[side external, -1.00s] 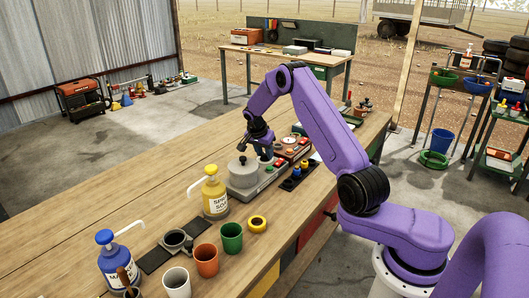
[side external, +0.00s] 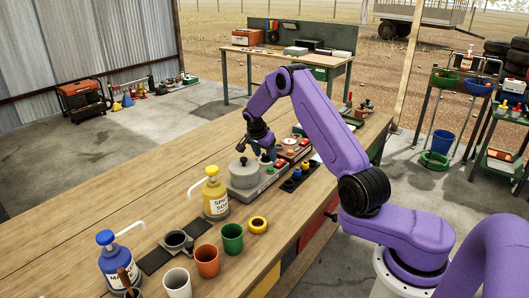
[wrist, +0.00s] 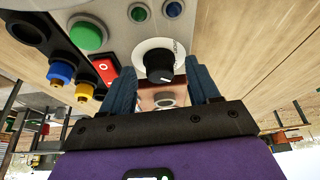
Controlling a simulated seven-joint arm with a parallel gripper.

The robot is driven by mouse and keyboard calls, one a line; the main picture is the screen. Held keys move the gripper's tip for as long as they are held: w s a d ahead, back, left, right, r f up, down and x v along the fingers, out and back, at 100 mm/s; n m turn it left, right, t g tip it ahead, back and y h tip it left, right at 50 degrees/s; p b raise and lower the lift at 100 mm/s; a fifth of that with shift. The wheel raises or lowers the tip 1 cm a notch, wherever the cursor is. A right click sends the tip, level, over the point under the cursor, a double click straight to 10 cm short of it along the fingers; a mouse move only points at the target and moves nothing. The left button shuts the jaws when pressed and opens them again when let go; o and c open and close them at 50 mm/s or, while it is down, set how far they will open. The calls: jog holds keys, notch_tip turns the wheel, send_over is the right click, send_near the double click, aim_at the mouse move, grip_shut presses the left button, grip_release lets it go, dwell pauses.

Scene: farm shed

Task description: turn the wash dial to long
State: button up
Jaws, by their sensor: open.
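The wash dial (wrist: 158,66) is a round black knob with a white pointer line, set on a white disc with small dark lettering that I cannot read. My gripper (wrist: 163,76) is open, with one dark blue finger on each side of the knob's near edge. I cannot tell whether either finger touches it. In the side view my gripper (side external: 261,152) is low over the grey machine with the round drum (side external: 244,176). The dial is not clear there.
The grey panel also carries a green button (wrist: 88,36) and a red rocker switch (wrist: 104,69). A black holder with blue and yellow pieces (wrist: 61,72) sits beside it. A yellow pump bottle (side external: 215,194) stands close to the drum. The bench's left side is clear.

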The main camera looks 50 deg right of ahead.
jog(key=v, duration=1.7)
jog(key=shift+a+r, duration=0.15)
jog(key=shift+w, duration=0.1)
jog(key=s+a+r+n+y, duration=0.1)
jog(key=s+a+n, duration=0.2)
jog(key=a+n, duration=0.3)
jog(key=s+a+n+t+y, duration=0.1)
jog(key=s+a+n, duration=0.25)
jog(key=a, duration=0.55)
jog(key=s+a+r+n+y, duration=0.1)
jog(key=s+a+n, duration=0.35)
jog(key=a, duration=0.25)
jog(key=s+a+f+n+g+y, duration=0.1)
jog(key=s+f+n, duration=0.2)
jog(key=s+n, duration=1.2)
jog(key=s, duration=1.4)
jog(key=shift+a+n+y, duration=0.15)
jog(key=shift+n+y, duration=0.25)
